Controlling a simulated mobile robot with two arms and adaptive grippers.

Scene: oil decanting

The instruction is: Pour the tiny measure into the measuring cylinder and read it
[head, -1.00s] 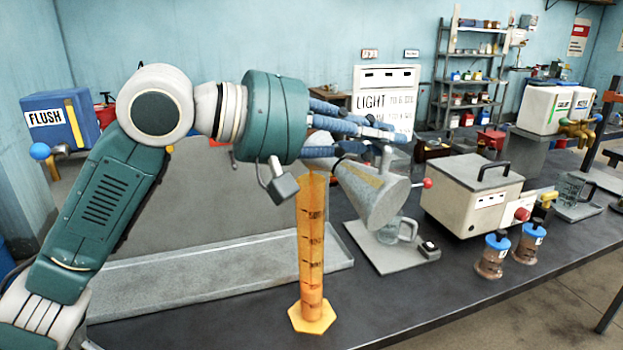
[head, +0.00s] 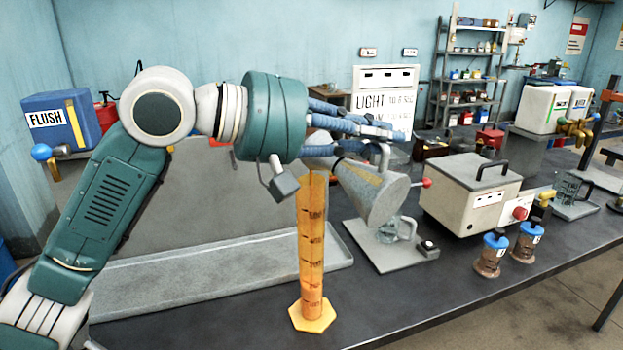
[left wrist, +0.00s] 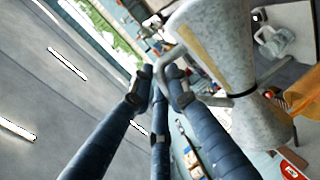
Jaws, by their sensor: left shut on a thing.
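The orange measuring cylinder (head: 311,250) stands upright on its hexagonal base near the bench's front. Dark graduation marks show on it, but I cannot read a liquid level. My left gripper (head: 386,140) is shut on the handle of a grey, speckled conical measure (head: 377,197) with a yellowish stripe. The measure is tilted just right of the cylinder's top, its narrower end toward the cylinder. I cannot tell whether liquid is flowing. In the left wrist view, the fingers (left wrist: 163,85) close around the handle beside the measure (left wrist: 215,50). My right gripper is not in view.
A shallow grey tray (head: 200,265) lies left of the cylinder. A glass jug (head: 400,228) stands on a grey plate behind the measure. A cream machine (head: 470,195) and two blue-capped jars (head: 491,253) stand to the right.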

